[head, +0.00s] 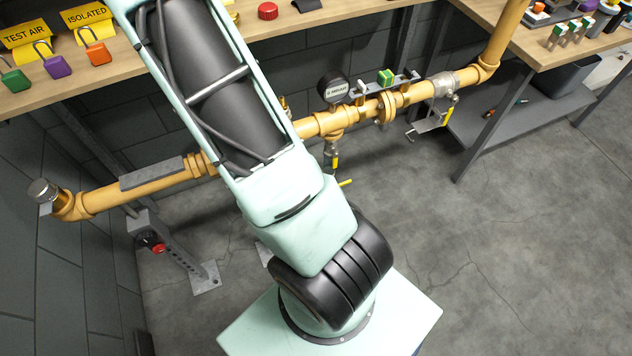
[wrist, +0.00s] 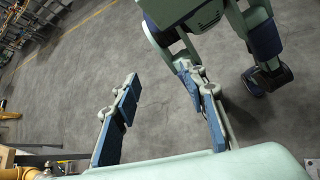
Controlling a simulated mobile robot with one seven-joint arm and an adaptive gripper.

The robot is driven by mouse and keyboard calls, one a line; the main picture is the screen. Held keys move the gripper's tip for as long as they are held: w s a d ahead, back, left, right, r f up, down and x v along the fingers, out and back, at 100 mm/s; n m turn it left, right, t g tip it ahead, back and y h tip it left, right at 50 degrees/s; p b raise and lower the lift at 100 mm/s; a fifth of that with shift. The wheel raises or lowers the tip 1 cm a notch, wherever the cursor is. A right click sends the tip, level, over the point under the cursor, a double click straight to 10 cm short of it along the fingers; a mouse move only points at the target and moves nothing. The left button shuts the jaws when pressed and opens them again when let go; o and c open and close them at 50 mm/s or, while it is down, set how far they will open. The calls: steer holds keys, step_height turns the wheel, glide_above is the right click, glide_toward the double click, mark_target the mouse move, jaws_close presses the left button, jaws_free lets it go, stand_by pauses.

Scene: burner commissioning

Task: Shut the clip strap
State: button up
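The yellow gas pipe (head: 120,190) runs across the head view. A grey flat plate (head: 153,173) lies along its left part, and a silver clamp-like fitting (head: 446,84) sits around its right part. I cannot tell for sure which part is the clip strap or whether it is open. My gripper (wrist: 161,77) shows in the wrist view with its two blue-padded fingers wide apart and nothing between them. It points over bare floor. In the head view my arm covers the middle of the pipe and leaves the picture at the top; the gripper is not visible there.
A pressure gauge (head: 333,88) and yellow-handled valve (head: 335,162) are on the pipe. The wooden bench (head: 130,52) holds yellow signs and coloured padlocks. The floor (head: 440,240) is clear at right.

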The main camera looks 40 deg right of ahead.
steer(key=shift+g, duration=0.9)
steer(key=s, duration=0.2)
steer(key=s+r, duration=0.1)
steer(key=s, duration=0.1)
steer(key=shift+s+d+r, duration=0.1)
steer(key=shift+s+r, duration=0.05)
steer(key=shift+s, duration=0.2)
steer(key=shift+w, duration=0.15)
